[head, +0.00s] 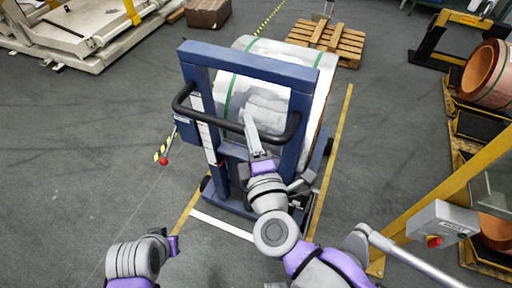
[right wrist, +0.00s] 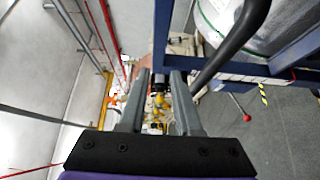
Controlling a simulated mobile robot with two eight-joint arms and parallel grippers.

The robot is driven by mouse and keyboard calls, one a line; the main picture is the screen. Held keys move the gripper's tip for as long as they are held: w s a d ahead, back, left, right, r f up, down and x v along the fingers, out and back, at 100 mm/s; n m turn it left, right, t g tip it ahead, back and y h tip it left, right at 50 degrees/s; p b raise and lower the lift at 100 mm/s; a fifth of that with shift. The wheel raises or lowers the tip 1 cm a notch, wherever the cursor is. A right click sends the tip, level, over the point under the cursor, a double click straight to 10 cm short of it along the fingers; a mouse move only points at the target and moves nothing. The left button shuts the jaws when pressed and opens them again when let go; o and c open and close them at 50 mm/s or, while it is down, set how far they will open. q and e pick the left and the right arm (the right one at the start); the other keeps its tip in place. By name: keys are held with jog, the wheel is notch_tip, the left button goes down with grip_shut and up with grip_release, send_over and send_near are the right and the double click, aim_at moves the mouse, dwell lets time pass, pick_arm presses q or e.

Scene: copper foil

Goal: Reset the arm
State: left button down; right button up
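My right arm reaches up the middle of the head view. Its gripper (head: 252,132) is in front of the blue cart frame (head: 248,64), close to the black curved handle (head: 222,122). In the right wrist view my right gripper (right wrist: 161,82) has its two grey fingers apart with nothing held between them. The black handle (right wrist: 236,42) passes just right of the fingers, outside the gap; I cannot tell whether they touch.
A wrapped foil roll (head: 265,95) with green straps sits on the cart. A yellow post (head: 440,195) with a control box (head: 442,222) stands at the right. Copper rolls (head: 488,74) and a wooden pallet (head: 328,40) lie farther off. The floor at the left is mostly clear.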

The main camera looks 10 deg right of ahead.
pick_arm(q)
jog(key=shift+r+p, duration=0.4)
jog(key=shift+r, duration=0.05)
pick_arm(e)
jog(key=s, duration=0.6)
jog(key=shift+s+d, duration=0.2)
jog(key=shift+d, duration=0.05)
